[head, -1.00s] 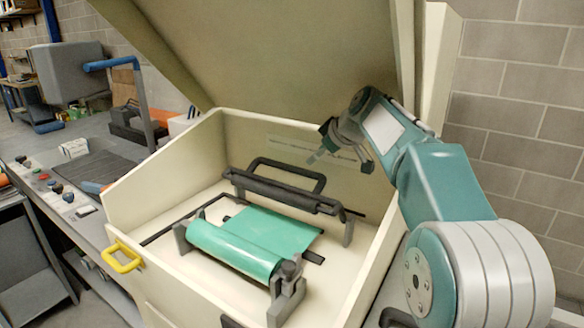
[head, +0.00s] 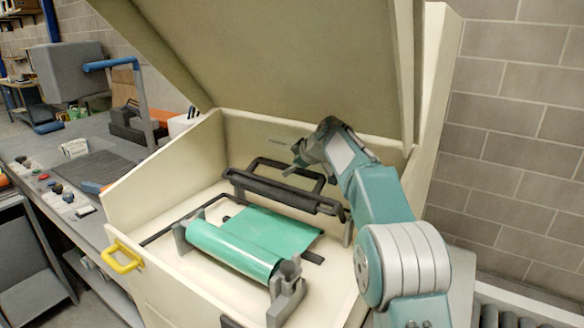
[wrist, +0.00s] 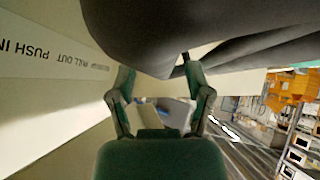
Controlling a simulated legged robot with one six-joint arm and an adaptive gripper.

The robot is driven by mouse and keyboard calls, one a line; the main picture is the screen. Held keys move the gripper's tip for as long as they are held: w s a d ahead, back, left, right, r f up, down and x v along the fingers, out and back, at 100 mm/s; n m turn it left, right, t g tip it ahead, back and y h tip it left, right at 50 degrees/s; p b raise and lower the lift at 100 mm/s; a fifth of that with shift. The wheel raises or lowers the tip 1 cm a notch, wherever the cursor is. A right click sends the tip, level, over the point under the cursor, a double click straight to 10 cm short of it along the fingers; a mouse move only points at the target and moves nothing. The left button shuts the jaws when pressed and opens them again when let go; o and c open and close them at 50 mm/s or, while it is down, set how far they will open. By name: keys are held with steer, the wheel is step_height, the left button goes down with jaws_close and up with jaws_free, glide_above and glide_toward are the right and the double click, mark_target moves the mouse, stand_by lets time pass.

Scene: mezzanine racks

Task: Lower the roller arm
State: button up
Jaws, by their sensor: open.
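The roller arm (head: 272,190) is a dark bar with a raised loop handle, standing at the back inside the open cream machine. In front of it lies a green sheet wrapped on a roller (head: 228,248) between grey brackets. My gripper (head: 297,158) is at the back of the box, by the upper right part of the loop handle; I cannot tell whether it touches. In the wrist view my gripper (wrist: 160,88) has its two fingers apart with nothing clearly held between them. A large dark rounded shape fills the top of that view, very close, probably part of the roller arm.
The machine's raised lid (head: 290,60) hangs over the box, behind and above my arm. The box's left wall and the yellow handle (head: 122,257) are at the left. A grey bench (head: 95,170) with controls lies beyond. A block wall is at the right.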

steer(key=shift+w+a+f, duration=0.1)
steer(key=shift+a, duration=0.15)
steer(key=shift+d, duration=0.1)
jaws_close()
